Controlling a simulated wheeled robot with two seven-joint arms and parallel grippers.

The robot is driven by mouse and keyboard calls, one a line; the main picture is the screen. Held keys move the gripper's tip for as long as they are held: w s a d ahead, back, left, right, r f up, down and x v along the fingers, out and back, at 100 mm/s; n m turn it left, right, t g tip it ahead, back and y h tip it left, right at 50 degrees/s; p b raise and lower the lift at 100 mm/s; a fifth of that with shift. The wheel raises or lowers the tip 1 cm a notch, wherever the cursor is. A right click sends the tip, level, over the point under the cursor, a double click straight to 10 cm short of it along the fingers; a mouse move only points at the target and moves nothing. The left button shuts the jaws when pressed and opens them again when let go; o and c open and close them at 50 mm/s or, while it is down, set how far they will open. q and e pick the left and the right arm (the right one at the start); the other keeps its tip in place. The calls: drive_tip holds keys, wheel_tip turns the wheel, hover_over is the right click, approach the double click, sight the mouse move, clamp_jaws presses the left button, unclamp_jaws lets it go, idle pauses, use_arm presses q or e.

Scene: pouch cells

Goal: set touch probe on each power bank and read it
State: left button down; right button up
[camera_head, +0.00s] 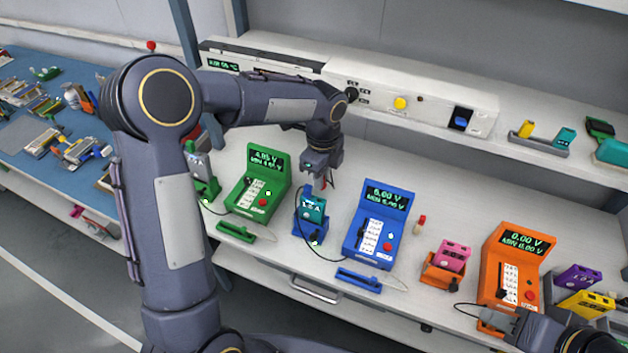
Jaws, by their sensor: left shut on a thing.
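My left gripper (316,172) points down, shut on what looks like the blue touch probe (307,190), over a teal power bank (313,208) in a blue cradle (311,232). The probe tip seems to meet the bank's top; contact is too small to confirm. The green meter (258,190) reads about 4.85 V, the orange meter (512,265) 0.00 V. A pink power bank (453,256) sits in an orange cradle (440,273). My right gripper (508,324) is at the orange probe rest (487,328); its jaws are unclear.
Purple (577,278) and yellow (587,303) power banks lie at the right. A shelf unit with a yellow button (400,103) spans the back. A blue side table (60,110) holds many loose items.

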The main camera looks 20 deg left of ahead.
sight(322, 200)
use_arm(q)
drive_tip(key=shift+w, duration=0.2)
drive_tip(key=shift+g, duration=0.8)
drive_tip(key=shift+w+f, duration=0.2)
drive_tip(key=shift+f, duration=2.35)
drive_tip(key=shift+f+b, duration=0.3)
drive_tip(key=shift+f, duration=0.2)
